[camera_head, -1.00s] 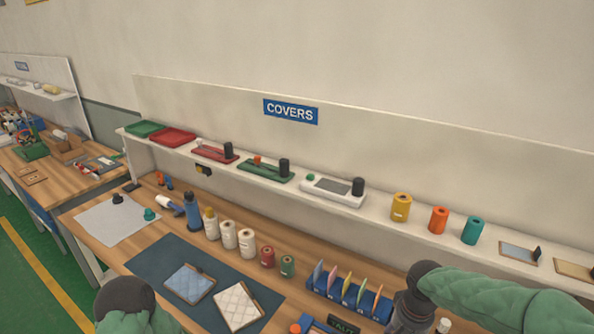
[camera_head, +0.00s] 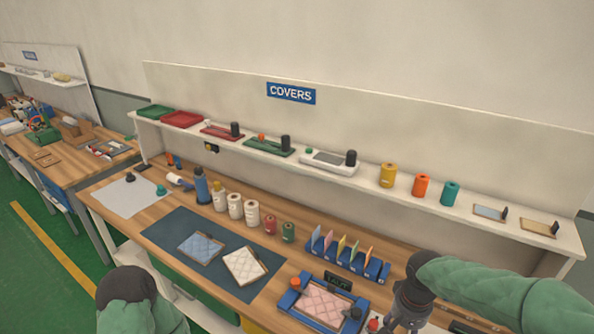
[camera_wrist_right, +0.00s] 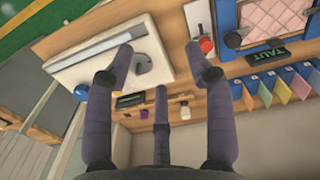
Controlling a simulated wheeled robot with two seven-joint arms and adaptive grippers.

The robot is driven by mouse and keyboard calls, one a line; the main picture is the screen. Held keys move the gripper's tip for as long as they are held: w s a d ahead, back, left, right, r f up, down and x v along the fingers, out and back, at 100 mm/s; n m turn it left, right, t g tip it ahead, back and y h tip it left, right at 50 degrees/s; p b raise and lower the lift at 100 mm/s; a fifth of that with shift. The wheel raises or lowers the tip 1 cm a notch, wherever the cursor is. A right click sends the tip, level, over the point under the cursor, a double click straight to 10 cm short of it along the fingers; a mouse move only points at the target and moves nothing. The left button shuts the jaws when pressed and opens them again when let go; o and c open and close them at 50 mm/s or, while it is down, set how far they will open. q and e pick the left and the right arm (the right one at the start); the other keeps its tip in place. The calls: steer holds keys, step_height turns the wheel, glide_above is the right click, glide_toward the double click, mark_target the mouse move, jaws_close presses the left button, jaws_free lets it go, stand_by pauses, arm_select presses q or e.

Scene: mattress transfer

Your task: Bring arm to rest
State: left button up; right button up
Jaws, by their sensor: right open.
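My right arm, in a green sleeve, comes in from the right in the head view. Its gripper (camera_head: 408,312) hangs over the bench's front right, beside the blue frame (camera_head: 287,299) holding a pink quilted pad (camera_head: 322,303). In the right wrist view the gripper (camera_wrist_right: 161,62) has its dark fingers spread with nothing between them. The frame and pink pad (camera_wrist_right: 277,20) are at upper right there. Of my left arm only a dark joint and green sleeve show at lower left in the head view; its gripper is out of sight.
The wooden bench (camera_head: 165,208) carries a dark mat (camera_head: 168,231) with blue and white quilted pads, spools, bottles and a coloured card rack (camera_head: 345,262). The shelf (camera_head: 365,178) stands behind. In the wrist view a white slab (camera_wrist_right: 90,65) and red button (camera_wrist_right: 206,45) lie near the fingers.

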steer(key=s+a+f+y, duration=0.1)
steer(key=a+f, duration=0.2)
steer(key=f, duration=0.3)
steer(key=s+a+f+n+y, duration=0.1)
steer(key=a+f, duration=0.2)
steer(key=f, duration=0.3)
steer(key=s+a+f+y, duration=0.1)
steer(key=a+f, duration=0.2)
steer(key=f, duration=0.3)
steer(key=s+a+f+y, duration=0.1)
steer(key=s+a+f, duration=0.1)
steer(key=s+f, duration=0.45)
steer(key=s+a+f, duration=0.3)
steer(key=s+f, duration=0.2)
steer(key=f, duration=0.2)
arm_select(q)
step_height(320, 180, down, 12)
steer(key=b, duration=1.2)
arm_select(e)
step_height(320, 180, down, 10)
steer(key=w+a, duration=0.1)
steer(key=w, duration=0.1)
steer(key=shift+a+f+n, duration=0.15)
steer(key=shift+a+n, duration=0.05)
steer(key=shift+n, duration=0.1)
